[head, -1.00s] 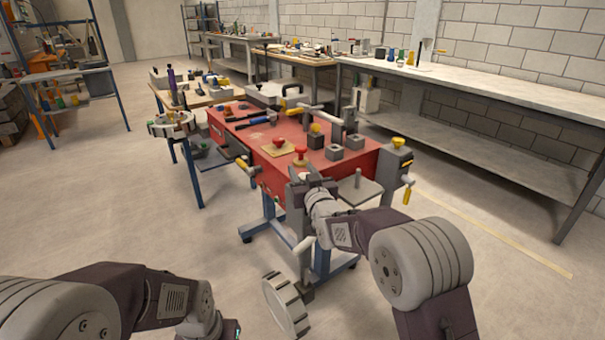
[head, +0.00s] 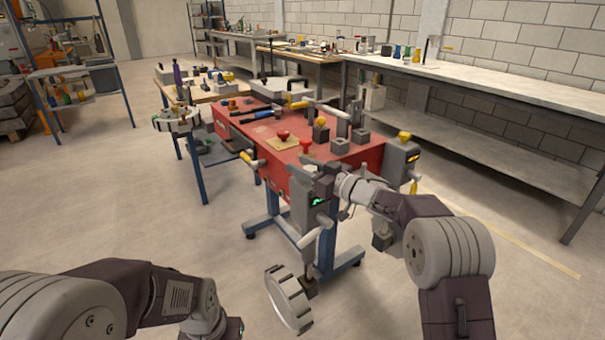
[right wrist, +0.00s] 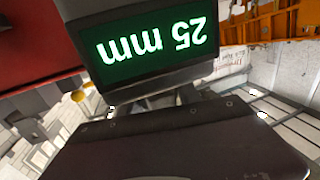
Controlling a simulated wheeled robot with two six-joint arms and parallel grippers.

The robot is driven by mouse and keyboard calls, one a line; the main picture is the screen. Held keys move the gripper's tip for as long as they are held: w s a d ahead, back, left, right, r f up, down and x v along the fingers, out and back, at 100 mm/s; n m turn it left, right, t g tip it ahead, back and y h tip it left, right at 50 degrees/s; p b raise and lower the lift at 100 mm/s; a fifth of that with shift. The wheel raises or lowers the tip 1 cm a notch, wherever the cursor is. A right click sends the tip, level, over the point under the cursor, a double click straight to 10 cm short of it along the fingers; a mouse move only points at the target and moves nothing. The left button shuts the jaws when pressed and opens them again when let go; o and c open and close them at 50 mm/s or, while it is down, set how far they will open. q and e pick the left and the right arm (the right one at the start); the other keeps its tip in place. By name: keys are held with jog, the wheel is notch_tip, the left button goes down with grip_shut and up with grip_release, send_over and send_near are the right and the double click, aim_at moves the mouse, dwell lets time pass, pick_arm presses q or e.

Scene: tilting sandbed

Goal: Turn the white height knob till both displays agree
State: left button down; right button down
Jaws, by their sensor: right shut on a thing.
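The red sandbed (head: 283,168) stands on a blue wheeled frame. Its near corner post has a lit green display (head: 318,201). In the right wrist view this display (right wrist: 152,43) is close, upside down, and reads 25 mm. The other display (head: 413,157) glows orange on the right-hand post, too small to read. My right gripper (head: 322,176) is at the top of the near post, shut on what seems to be the white height knob, which the gripper mostly hides. My left forearm shows at lower left; its fingertips are out of view.
A yellow knob (head: 404,136) tops the right-hand post. A big pale handwheel (head: 289,298) sticks out below the near post. Red knobs and grey blocks stand on the bed. A long bench (head: 480,84) lines the wall. Floor at right is clear.

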pick_arm(q)
jog(key=shift+f, duration=0.3)
pick_arm(e)
jog(key=c, duration=0.9)
grip_release()
